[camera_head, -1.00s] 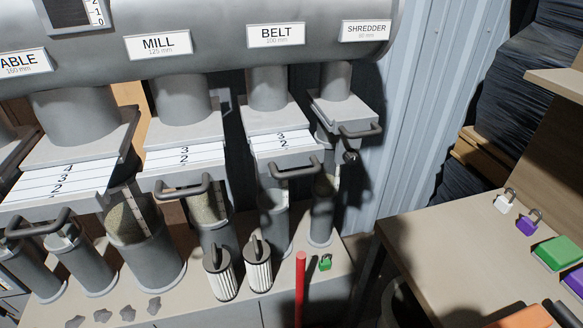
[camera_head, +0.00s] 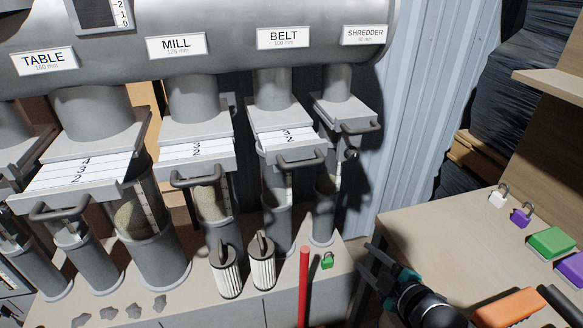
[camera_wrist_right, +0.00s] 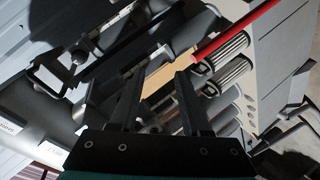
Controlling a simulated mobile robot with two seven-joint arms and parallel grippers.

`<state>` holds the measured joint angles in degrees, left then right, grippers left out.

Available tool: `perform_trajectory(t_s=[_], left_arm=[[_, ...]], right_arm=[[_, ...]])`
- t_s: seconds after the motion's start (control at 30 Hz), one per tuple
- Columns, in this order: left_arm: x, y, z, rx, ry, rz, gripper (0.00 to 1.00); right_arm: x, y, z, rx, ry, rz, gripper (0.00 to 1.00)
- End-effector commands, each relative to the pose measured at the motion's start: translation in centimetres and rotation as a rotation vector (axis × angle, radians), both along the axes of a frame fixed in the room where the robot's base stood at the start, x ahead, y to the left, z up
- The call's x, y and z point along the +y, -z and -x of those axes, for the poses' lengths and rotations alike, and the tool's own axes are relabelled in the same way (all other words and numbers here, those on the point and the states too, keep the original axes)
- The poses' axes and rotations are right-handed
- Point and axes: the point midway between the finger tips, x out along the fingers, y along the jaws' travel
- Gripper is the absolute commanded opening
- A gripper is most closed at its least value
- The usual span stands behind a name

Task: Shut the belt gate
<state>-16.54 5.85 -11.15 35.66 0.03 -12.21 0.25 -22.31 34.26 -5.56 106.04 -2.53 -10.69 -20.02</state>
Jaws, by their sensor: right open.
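The belt gate (camera_head: 284,137) is a flat slide under the BELT sign (camera_head: 283,38). It stands pulled out toward me, with a white numbered strip showing and a dark bar handle (camera_head: 300,161) at its front. My right gripper (camera_head: 369,268) is at the lower right in the head view, open and empty, well below and to the right of the belt handle and apart from it. Its two dark fingers are spread in the right wrist view (camera_wrist_right: 158,92). I cannot tell which gate handle shows at the left there. My left gripper is not in view.
The mill gate (camera_head: 195,151) and table gate (camera_head: 80,172) also show white strips. The shredder gate (camera_head: 343,112) shows none. A red post (camera_head: 304,285), two ribbed filters (camera_head: 262,265) and a green padlock (camera_head: 327,260) are below. A side table (camera_head: 440,225) stands right.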

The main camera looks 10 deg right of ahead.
Motion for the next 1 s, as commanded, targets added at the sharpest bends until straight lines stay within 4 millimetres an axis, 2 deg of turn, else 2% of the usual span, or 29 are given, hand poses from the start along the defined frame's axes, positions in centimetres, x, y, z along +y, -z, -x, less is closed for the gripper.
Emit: perform_trajectory(t_s=[0.1,0.23,0.4,0.5,0.6,0.73,1.0], left_arm=[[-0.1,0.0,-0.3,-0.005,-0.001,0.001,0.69],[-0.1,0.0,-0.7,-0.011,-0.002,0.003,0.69],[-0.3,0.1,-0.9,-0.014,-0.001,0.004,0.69],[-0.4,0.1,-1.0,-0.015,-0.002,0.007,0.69],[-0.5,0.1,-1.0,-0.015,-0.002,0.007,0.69],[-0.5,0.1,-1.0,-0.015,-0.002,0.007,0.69],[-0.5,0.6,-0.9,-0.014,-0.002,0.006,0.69]], right_arm=[[-0.5,-3.8,-1.6,-0.156,-0.131,0.102,0.47],[-0.4,-8.5,-2.4,-0.348,-0.303,0.227,0.47],[0.3,-14.2,-1.9,-0.589,-0.53,0.376,0.47],[0.7,-16.4,-1.1,-0.693,-0.631,0.433,0.47],[1.0,-17.7,-0.5,-0.759,-0.696,0.467,0.47],[1.2,-18.4,-0.1,-0.796,-0.731,0.485,0.47],[2.9,-18.8,-1.5,-0.803,-0.734,0.483,0.47]])
